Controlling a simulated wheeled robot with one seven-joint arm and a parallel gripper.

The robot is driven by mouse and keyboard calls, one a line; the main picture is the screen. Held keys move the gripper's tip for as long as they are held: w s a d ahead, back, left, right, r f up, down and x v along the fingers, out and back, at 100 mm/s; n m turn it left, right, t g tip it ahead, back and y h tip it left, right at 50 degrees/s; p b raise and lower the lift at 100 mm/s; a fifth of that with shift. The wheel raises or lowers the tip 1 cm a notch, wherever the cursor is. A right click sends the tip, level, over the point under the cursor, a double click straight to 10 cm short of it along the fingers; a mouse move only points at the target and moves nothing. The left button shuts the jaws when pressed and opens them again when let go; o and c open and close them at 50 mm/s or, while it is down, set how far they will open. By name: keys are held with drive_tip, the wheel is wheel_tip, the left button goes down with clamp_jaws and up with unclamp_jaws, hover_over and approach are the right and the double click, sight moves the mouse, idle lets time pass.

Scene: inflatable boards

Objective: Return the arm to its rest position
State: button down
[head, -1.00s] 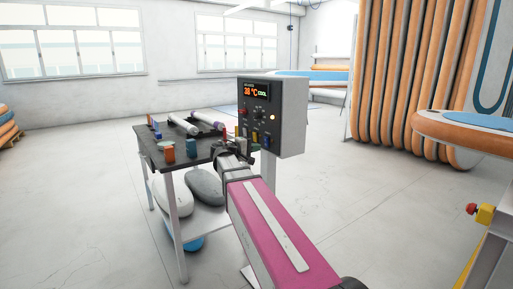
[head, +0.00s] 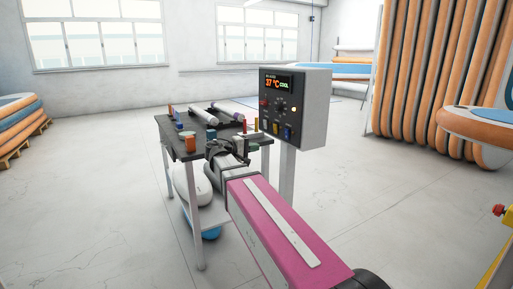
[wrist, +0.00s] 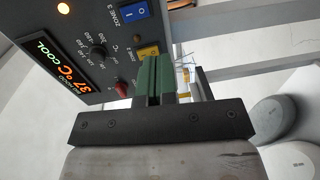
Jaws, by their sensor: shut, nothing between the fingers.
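My arm reaches forward in the head view, its pink link ending in my gripper (head: 226,150), which is over the near right part of the black-topped table (head: 188,155). In the wrist view my gripper (wrist: 155,75) has its two green fingers together with nothing between them. The grey control box (head: 300,105) stands just right of and beyond the gripper. Its display reads 37 °C COOL. In the wrist view the control box (wrist: 105,25) lies behind the fingertips, close to them. I cannot tell whether they touch it.
Rollers (head: 203,115) and small coloured items lie on the table. White, grey and blue rounded objects sit on its lower shelf. Orange boards (head: 430,70) stand at the right, and a board stack (head: 22,125) is at the left. The floor (head: 90,200) left of the table is open.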

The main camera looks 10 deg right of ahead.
drive_tip(key=s+d+f+g+y, duration=0.1)
drive_tip(key=s+d+f+y, duration=0.1)
drive_tip(key=f, duration=0.5)
drive_tip(key=s+d+f+g+y, duration=0.1)
drive_tip(key=f+y, duration=0.1)
drive_tip(key=f, duration=0.4)
drive_tip(key=s+a+f+m+g+y, duration=0.1)
drive_tip(key=s+a+f+y, duration=0.1)
drive_tip(key=s+f+y, duration=0.4)
drive_tip(key=s+a+f+m+g+y, duration=0.2)
drive_tip(key=s+f+y, duration=0.4)
drive_tip(key=f, duration=1.1)
drive_tip(key=shift+s+f+m, duration=0.25)
drive_tip(key=shift+s+m, duration=0.05)
drive_tip(key=shift+s, duration=0.95)
